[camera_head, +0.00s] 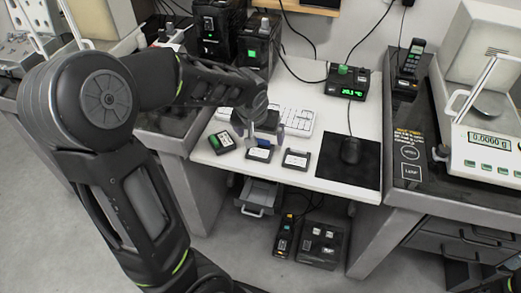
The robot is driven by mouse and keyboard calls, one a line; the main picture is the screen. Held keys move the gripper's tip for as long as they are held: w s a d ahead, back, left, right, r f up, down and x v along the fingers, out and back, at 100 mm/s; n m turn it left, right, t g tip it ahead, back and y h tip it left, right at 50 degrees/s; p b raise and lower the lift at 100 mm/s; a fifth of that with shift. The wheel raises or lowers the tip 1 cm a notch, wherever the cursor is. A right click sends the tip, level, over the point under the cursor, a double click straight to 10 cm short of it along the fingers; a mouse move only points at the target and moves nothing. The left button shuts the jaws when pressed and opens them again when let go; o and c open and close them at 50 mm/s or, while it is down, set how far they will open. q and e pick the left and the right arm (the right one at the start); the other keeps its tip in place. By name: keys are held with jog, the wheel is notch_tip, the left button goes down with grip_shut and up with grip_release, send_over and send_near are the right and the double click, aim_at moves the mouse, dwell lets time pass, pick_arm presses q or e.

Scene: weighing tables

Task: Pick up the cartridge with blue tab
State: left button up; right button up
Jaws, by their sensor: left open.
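Three small dark cartridges lie in a row near the front edge of the white table. The left one (222,142) has a green tab. The middle one (259,154) has a white label, and its far end is close to my left gripper. The right one (295,160) is dark with a white label. A small blue patch (280,131) shows beside my gripper's fingers, and I cannot tell which thing it belongs to. My left gripper (264,134) is open, pointing down just above and behind the middle cartridge.
A white keyboard (297,121) lies behind the gripper. A balance (487,140) stands on the right-hand table. An open drawer (258,197) is below.

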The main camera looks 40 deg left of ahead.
aim_at(262, 143)
pick_arm(q)
jog(key=x, duration=0.5)
jog(key=shift+s+f, duration=0.15)
jog(key=shift+c, duration=0.4)
jog(key=c, duration=1.6)
jog(key=shift+o, duration=0.2)
notch_tip(262, 143, up, 10)
jog(key=shift+p, duration=0.35)
